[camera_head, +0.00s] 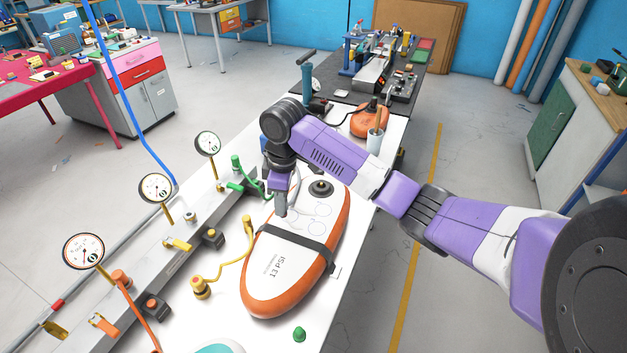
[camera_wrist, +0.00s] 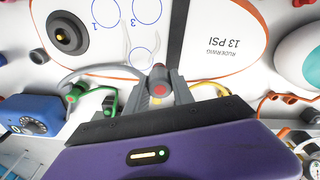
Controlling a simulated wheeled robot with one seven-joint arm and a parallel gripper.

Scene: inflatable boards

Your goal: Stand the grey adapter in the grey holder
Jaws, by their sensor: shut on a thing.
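My gripper (camera_head: 280,207) points down over the left edge of the orange-rimmed white board (camera_head: 262,301). It also shows in the wrist view (camera_wrist: 160,92), shut on a small grey piece with a reddish round end (camera_wrist: 159,88), which I take for the grey adapter. A pale grey hose (camera_wrist: 100,72) curves in towards it from the left. In the head view the fingers mostly hide the adapter. Dark holder blocks (camera_head: 213,239) stand along the metal rail (camera_head: 190,262) to the left of the board. I cannot tell which one is the grey holder.
Three gauges (camera_head: 156,187) stand along the rail. A yellow hose fitting (camera_head: 200,288) lies between rail and board, with a green fitting (camera_head: 236,163) farther back. A green cone (camera_head: 299,334) stands near the table's front. A cup (camera_head: 375,141) and orange pump (camera_head: 365,123) are behind.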

